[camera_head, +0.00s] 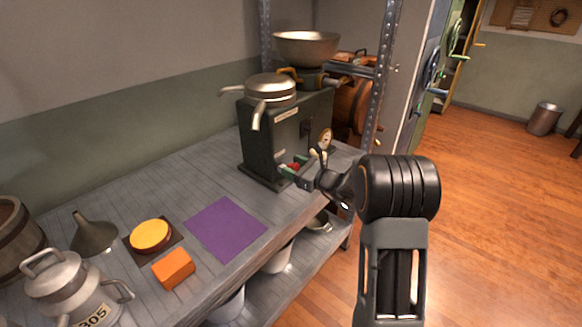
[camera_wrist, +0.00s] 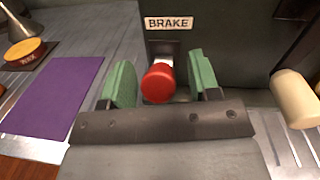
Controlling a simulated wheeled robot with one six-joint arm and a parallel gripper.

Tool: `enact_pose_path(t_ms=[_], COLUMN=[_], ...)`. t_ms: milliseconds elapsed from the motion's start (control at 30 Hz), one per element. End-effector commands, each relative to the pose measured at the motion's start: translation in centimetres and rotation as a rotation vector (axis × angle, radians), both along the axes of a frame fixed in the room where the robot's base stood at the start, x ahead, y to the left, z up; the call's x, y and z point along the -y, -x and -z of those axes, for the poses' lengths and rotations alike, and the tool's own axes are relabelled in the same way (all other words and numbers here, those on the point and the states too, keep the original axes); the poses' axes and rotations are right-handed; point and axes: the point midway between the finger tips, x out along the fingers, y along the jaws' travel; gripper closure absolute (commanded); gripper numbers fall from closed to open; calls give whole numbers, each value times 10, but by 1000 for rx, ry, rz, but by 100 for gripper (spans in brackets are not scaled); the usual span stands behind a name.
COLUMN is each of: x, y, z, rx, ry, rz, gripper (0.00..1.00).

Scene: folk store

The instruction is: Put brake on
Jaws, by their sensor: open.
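The dark green machine (camera_head: 262,140) stands on the grey bench with a metal bowl and spouts on top. In the wrist view its white BRAKE label (camera_wrist: 169,22) sits above a round red knob (camera_wrist: 158,83) on a light metal stem. The red knob also shows small in the head view (camera_head: 294,166). My gripper (camera_wrist: 163,77) is open, its green fingers on either side of the red knob. A gap shows on the right of the knob; whether the left finger touches it I cannot tell.
A cream handle (camera_wrist: 296,98) juts out close to the right of my gripper. A purple mat (camera_head: 225,228), orange block (camera_head: 173,268), yellow wax disc (camera_head: 150,236), funnel (camera_head: 93,234) and metal can (camera_head: 72,288) stand to the left. A metal shelf post (camera_head: 377,80) rises behind.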

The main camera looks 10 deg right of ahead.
Motion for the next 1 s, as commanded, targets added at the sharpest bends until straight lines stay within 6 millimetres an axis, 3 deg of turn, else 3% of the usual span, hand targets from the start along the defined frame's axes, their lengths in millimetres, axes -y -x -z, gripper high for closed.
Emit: enact_pose_path(t_ms=[500,1000], x=[-10,-9], y=[-10,-10], z=[0,0], rx=[-1,-1], ry=[-1,-1], rz=[-1,-1], gripper=[44,91])
